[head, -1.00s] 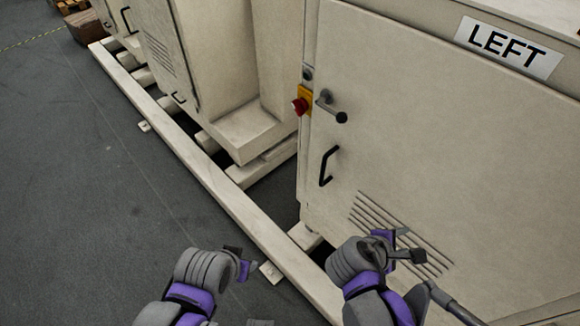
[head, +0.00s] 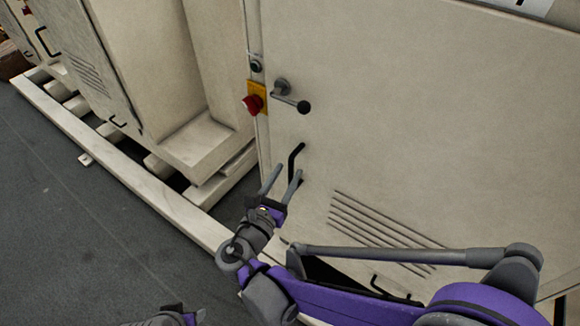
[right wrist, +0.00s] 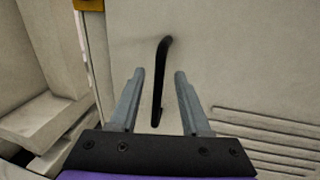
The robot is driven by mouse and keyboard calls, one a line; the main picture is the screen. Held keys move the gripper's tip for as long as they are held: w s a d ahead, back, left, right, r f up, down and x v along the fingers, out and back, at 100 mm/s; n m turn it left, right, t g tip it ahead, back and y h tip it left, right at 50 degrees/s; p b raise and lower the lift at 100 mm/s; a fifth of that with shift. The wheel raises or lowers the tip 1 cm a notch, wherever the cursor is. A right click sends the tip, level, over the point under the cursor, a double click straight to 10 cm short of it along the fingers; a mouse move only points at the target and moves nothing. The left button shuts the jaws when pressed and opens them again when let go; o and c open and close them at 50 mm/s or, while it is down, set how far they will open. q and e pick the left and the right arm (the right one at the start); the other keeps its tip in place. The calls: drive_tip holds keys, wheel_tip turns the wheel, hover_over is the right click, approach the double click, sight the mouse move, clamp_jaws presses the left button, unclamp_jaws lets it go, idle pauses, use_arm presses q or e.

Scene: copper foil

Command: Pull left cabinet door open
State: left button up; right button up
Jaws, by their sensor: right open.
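The left cabinet door (head: 400,110) is a large beige panel and looks closed. Its black bar handle (head: 294,158) stands upright near the door's left edge, below a grey lever latch (head: 290,96). My right gripper (head: 284,175) is open in front of the handle. In the right wrist view the handle (right wrist: 162,75) shows between the two fingers of the gripper (right wrist: 158,75), which are apart from each other; I cannot tell how deep it sits between them. My left gripper (head: 185,314) shows only in part at the bottom edge, and its jaws are unclear.
A red and yellow switch (head: 254,102) sits left of the latch. Vent slots (head: 385,232) are low on the door. Another cabinet (head: 150,70) stands to the left on a pale base rail (head: 120,170). The grey floor (head: 70,240) at left is clear.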

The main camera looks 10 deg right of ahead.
sight(290, 169)
drive_tip(key=shift+x, duration=1.6)
drive_tip(key=shift+c, duration=0.2)
clamp_jaws()
